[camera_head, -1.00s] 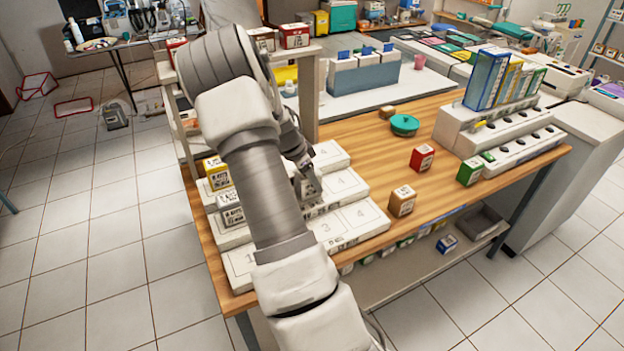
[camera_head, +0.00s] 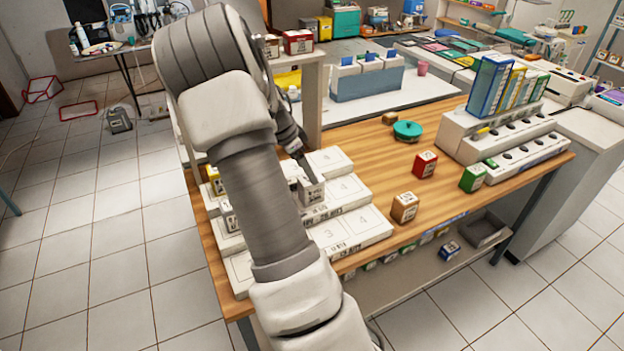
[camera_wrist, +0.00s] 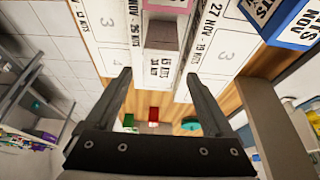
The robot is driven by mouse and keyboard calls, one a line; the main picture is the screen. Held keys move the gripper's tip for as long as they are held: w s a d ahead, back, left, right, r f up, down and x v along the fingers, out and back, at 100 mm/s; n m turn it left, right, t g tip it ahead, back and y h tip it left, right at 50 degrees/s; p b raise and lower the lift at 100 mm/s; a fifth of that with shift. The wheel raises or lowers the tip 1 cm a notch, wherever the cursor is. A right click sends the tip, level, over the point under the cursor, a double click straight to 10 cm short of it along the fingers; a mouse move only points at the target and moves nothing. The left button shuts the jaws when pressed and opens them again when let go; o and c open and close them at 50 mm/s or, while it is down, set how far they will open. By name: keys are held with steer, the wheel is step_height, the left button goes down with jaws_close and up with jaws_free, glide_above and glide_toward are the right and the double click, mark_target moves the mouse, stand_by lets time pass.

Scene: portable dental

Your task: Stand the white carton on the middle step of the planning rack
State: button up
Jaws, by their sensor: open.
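The white carton (camera_head: 313,191) stands upright on the planning rack, on what looks like its middle step. In the wrist view the carton (camera_wrist: 160,62) shows a grey face and a white printed label, ahead of and between my fingertips. My gripper (camera_wrist: 158,77) is open, one finger on each side, with a visible gap to the carton. In the head view my gripper (camera_head: 303,177) is close behind the carton and partly hidden by my arm. The planning rack (camera_head: 352,229) is white and stepped, with numbered cells; my arm hides its middle left part.
A yellow-labelled carton (camera_head: 214,180) stands at the rack's left. Brown (camera_head: 404,207), red (camera_head: 425,164) and green (camera_head: 473,178) cartons stand on the wooden table, near a teal round lid (camera_head: 407,130). A shelf post (camera_head: 308,105) rises close behind my gripper. Wood between the loose cartons is clear.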

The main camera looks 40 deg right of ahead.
steer(key=s+a+r+n+t+y, duration=0.25)
steer(key=a+r+n, duration=0.25)
steer(key=a+r, duration=0.4)
steer(key=s+a+r+n+t+y, duration=0.1)
steer(key=s+a+r+n+t, duration=0.15)
steer(key=a+r+n, duration=0.6)
steer(key=s+a+r+n+t, duration=0.1)
steer(key=s+a+n+t, duration=0.1)
steer(key=s+a+n, duration=0.6)
steer(key=s+a, duration=0.6)
steer(key=a, duration=0.1)
steer(key=shift+a+r+y, duration=0.15)
steer(key=shift+a+y, duration=0.2)
steer(key=shift+a, duration=0.05)
steer(key=c, duration=0.6)
steer(key=shift+d, duration=0.2)
